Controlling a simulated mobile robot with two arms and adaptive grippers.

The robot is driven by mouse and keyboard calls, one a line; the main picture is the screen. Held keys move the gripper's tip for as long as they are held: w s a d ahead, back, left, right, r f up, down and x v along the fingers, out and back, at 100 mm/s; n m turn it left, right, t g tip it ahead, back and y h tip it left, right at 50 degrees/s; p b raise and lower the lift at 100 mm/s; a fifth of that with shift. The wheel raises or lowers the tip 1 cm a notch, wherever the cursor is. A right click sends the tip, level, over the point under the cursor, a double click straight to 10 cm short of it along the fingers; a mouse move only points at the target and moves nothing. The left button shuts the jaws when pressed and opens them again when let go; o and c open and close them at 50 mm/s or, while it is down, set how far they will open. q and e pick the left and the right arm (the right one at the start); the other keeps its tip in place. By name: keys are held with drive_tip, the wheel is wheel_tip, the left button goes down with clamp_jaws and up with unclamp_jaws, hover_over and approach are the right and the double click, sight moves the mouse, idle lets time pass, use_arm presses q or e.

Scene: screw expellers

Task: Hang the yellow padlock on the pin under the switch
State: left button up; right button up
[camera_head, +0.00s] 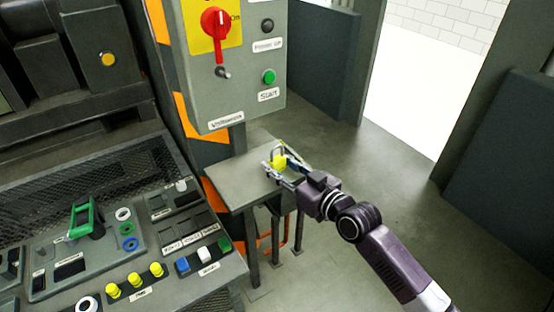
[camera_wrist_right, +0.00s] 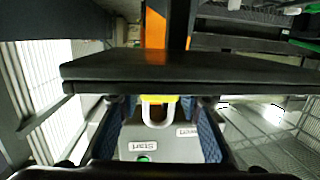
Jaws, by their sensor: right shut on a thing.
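The yellow padlock (camera_head: 279,161) is between the fingers of my right gripper (camera_head: 274,170), which is shut on it. Its shackle points up in the head view. In the right wrist view, which is upside down, its yellow body (camera_wrist_right: 158,98) and grey shackle (camera_wrist_right: 158,117) show between the two fingers. The padlock is at the right part of the small table; I cannot tell whether it touches the top. The red switch (camera_head: 216,30) sits on a yellow plate on the grey panel, above and left of the padlock. The pin (camera_head: 222,72) sticks out just below the switch. My left gripper is not in view.
The small grey table (camera_head: 235,187) stands under the switch panel (camera_head: 225,105). A green Start button (camera_head: 268,77) is on the panel's right side. A control desk (camera_head: 110,262) with buttons and a green handle (camera_head: 85,218) fills the lower left. The floor to the right is clear.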

drive_tip(key=shift+c, duration=1)
drive_tip(key=shift+s+d+r+p, duration=0.1)
drive_tip(key=shift+r+p, duration=0.25)
drive_tip(key=shift+s+d+r+p, duration=0.25)
drive_tip(key=shift+s+r+p, duration=0.15)
drive_tip(key=shift+r+p, duration=0.4)
drive_tip(key=shift+s+d+r+p, duration=0.35)
drive_tip(key=shift+r+p, duration=0.3)
drive_tip(key=shift+p, duration=0.2)
drive_tip(key=shift+s+d+r+p, duration=0.2)
drive_tip(key=shift+s+r+p, duration=0.2)
drive_tip(key=shift+r+p, duration=0.4)
